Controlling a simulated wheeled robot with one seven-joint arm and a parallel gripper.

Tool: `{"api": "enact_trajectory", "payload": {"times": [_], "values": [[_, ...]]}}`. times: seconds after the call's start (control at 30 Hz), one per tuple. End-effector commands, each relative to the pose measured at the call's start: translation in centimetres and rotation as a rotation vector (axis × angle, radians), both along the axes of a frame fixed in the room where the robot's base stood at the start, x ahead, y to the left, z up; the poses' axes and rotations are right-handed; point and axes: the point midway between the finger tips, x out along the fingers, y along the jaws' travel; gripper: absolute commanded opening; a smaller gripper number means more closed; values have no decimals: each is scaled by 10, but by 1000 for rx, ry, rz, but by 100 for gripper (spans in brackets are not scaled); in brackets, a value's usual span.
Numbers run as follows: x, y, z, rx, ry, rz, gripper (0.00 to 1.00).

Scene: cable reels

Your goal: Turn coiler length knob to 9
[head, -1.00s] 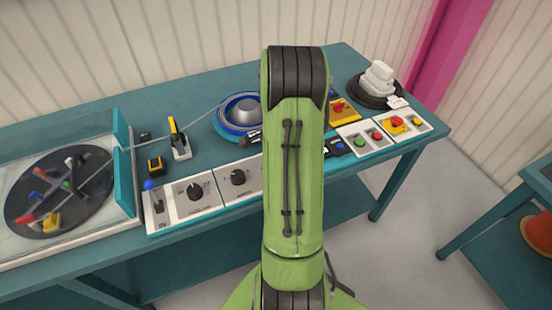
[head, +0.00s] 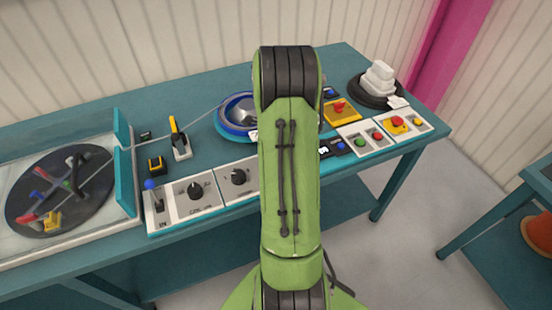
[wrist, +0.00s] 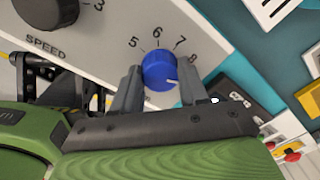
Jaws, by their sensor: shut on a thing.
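In the wrist view, the blue knob (wrist: 159,70) sits on the pale panel (wrist: 120,22), with the numbers 5, 6, 7 and 8 around its upper side. Its white pointer mark faces lower right, past the printed 8. No 9 is visible; the right finger covers the dial just beyond the 8. My gripper (wrist: 160,78) is shut on the blue knob, with one grey finger on each side. In the head view my green arm hides the gripper and this knob.
A dark knob (wrist: 47,10) labelled SPEED is at upper left in the wrist view. In the head view, a blue reel (head: 236,118) sits behind my arm, and a yellow box with a red switch (head: 341,110) is to its right. Button boxes (head: 362,140) line the right front.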

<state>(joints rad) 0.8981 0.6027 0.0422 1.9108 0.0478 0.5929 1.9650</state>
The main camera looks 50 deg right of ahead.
Motion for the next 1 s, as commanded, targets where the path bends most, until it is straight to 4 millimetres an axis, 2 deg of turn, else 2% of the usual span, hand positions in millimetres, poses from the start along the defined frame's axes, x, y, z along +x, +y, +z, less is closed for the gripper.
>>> {"api": "enact_trajectory", "payload": {"times": [0.4,0.97,1.0], "values": [[1,-1,1,-3,-2,-188,13],[1,-1,1,-3,-2,-215,13],[1,-1,1,-3,-2,-215,49]]}}
